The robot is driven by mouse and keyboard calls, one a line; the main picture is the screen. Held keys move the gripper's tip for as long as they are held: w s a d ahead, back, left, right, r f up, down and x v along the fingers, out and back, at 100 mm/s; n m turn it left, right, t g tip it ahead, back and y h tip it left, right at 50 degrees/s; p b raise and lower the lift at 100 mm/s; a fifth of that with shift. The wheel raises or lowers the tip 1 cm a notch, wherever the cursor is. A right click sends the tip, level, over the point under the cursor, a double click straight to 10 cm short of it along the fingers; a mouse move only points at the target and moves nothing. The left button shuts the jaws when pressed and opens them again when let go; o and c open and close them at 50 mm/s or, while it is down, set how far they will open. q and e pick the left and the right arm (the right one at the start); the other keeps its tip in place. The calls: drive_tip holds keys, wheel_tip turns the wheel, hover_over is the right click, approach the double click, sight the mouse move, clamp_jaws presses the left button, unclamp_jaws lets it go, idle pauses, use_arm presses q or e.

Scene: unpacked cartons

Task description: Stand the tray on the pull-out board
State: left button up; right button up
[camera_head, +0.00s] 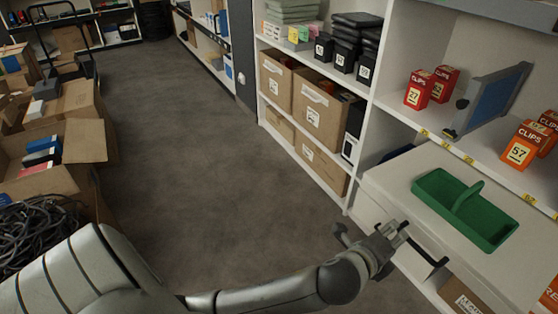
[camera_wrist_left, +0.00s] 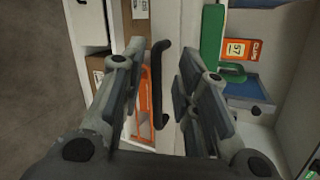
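The green tray (camera_head: 486,222), with an arched carrying handle, rests upright on the white board (camera_head: 390,188) at the right of the head view. Part of the tray (camera_wrist_left: 211,40) also shows in the wrist view. A black bar handle (camera_head: 428,249) is on the board's front. My left gripper (camera_head: 399,231) is at that front, beside the handle. In the wrist view its fingers are open on both sides of the black handle (camera_wrist_left: 160,85), with visible gaps and no grip on it. My right gripper is not in view.
Orange clip boxes (camera_head: 520,150), red boxes (camera_head: 419,90) and a blue-panelled frame (camera_head: 495,97) stand on the shelf above the board. Cartons (camera_head: 322,112) fill the shelves further left. Open cartons (camera_head: 85,140) line the far left. The grey floor (camera_head: 205,150) between is clear.

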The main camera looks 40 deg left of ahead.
use_arm(q)
drive_tip(key=s+a+f+n+g, duration=0.3)
drive_tip(key=s+f+n, duration=0.1)
drive_tip(key=s+n, duration=0.3)
drive_tip(key=s+a+f+n+g, duration=0.3)
drive_tip(key=s+n, duration=0.3)
drive_tip(key=s, duration=0.4)
drive_tip(key=s+a+f+n+g+y, duration=0.1)
drive_tip(key=s+a+f+n+g, duration=0.3)
drive_tip(key=s+n, duration=0.3)
drive_tip(key=shift+s+f+n, duration=0.3)
drive_tip(key=shift+s+f, duration=0.25)
drive_tip(key=shift+s, duration=0.65)
